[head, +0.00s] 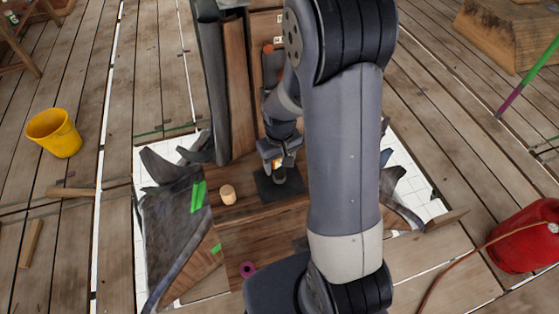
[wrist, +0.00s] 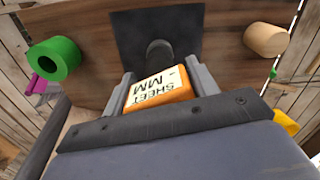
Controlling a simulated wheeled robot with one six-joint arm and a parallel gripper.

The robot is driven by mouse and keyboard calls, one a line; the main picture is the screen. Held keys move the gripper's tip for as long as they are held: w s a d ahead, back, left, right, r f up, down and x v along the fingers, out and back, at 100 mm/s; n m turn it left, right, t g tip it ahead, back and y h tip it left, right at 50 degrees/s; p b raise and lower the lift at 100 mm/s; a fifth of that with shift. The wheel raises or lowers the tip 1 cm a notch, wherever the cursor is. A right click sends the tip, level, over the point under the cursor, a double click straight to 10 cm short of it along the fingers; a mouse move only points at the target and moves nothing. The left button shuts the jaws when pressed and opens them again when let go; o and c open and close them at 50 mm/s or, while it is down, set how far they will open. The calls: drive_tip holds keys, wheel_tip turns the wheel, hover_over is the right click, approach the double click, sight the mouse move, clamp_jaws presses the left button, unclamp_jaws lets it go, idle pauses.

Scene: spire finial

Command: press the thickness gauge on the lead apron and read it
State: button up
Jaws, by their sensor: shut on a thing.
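My gripper (head: 278,160) is shut on an orange gauge marked "SHEET - MM" (wrist: 157,87). The gauge's orange body (head: 277,165) shows only in part between the jaws in the head view. Its dark round nose (wrist: 158,50) points at a dark grey square sheet (wrist: 128,35), which lies flat on a wooden surface. The sheet (head: 266,190) is also under my gripper in the head view. I cannot tell whether the nose touches it. No reading shows. Crumpled grey sheet, perhaps the lead apron (head: 165,215), drapes around the wooden structure, partly hidden by my arm.
A wooden cylinder (head: 228,194) stands left of the square; a magenta ring (head: 248,269) lies nearer. A green ring (wrist: 55,58) shows in the wrist view. A yellow bucket (head: 54,133) and a red canister (head: 525,238) stand on the planks at either side.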

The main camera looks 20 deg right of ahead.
drive_tip(key=shift+f+b, duration=0.8)
drive_tip(key=shift+f, duration=0.2)
drive_tip(key=shift+s+f, duration=0.1)
idle(1.1)
drive_tip(key=shift+r+p, duration=1.8)
drive_tip(key=shift+r, duration=0.85)
drive_tip(key=shift+f, duration=0.2)
drive_tip(key=shift+f+b, duration=2.1)
drive_tip(key=shift+f, duration=0.1)
drive_tip(key=o, duration=1.2)
drive_tip(key=shift+c, duration=0.2)
